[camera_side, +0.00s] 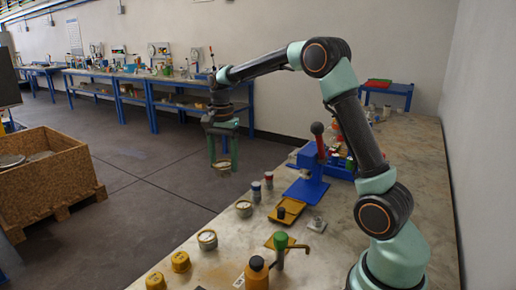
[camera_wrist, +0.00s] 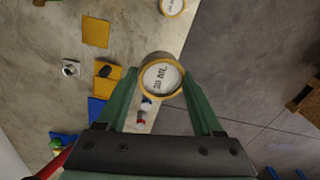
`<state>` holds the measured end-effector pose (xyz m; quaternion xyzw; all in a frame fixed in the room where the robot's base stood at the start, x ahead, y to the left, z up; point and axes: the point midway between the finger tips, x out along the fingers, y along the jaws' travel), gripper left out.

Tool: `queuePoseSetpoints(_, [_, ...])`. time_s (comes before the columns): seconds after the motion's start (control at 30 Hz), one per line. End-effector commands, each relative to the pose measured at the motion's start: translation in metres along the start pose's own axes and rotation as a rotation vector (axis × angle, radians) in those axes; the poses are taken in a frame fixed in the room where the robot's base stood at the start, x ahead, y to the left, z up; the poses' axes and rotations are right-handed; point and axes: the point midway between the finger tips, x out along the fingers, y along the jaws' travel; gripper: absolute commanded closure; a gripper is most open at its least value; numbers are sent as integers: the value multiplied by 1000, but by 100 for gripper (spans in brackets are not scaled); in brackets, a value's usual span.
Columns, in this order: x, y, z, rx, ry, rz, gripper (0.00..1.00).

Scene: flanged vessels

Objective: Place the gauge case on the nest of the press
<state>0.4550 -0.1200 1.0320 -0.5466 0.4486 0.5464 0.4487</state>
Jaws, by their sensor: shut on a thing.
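My gripper (camera_side: 222,163) is shut on a gauge case (camera_side: 222,167), a small round case with a yellow rim and a white dial. The wrist view shows the case (camera_wrist: 162,78) between the tips of my green fingers (camera_wrist: 162,92), dial facing the camera. It hangs in the air, apart from the bench. The blue press (camera_side: 307,184) with a red ball on its lever stands on the bench, to the right of my gripper. A yellow block with a dark pad (camera_side: 287,211) lies at its front; I cannot tell whether this is the nest.
Two similar gauges (camera_side: 244,208) (camera_side: 207,240) and yellow caps (camera_side: 180,262) stand along the bench's left edge. Small bottles with red and blue caps (camera_side: 268,179) stand near the press. An orange bottle (camera_side: 257,274) and a green-handled tool (camera_side: 280,242) are at the front.

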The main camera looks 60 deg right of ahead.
Motion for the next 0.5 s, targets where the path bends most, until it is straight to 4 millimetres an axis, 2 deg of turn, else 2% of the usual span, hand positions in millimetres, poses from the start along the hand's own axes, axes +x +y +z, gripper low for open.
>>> queuePoseSetpoints(0.13, [-12,6,-9,4,1,-2,100])
queuePoseSetpoints(0.27, [-18,27,-39,10,1,-1,100])
queuePoseSetpoints(0.5, [-26,96,-112,12,2,-2,100])
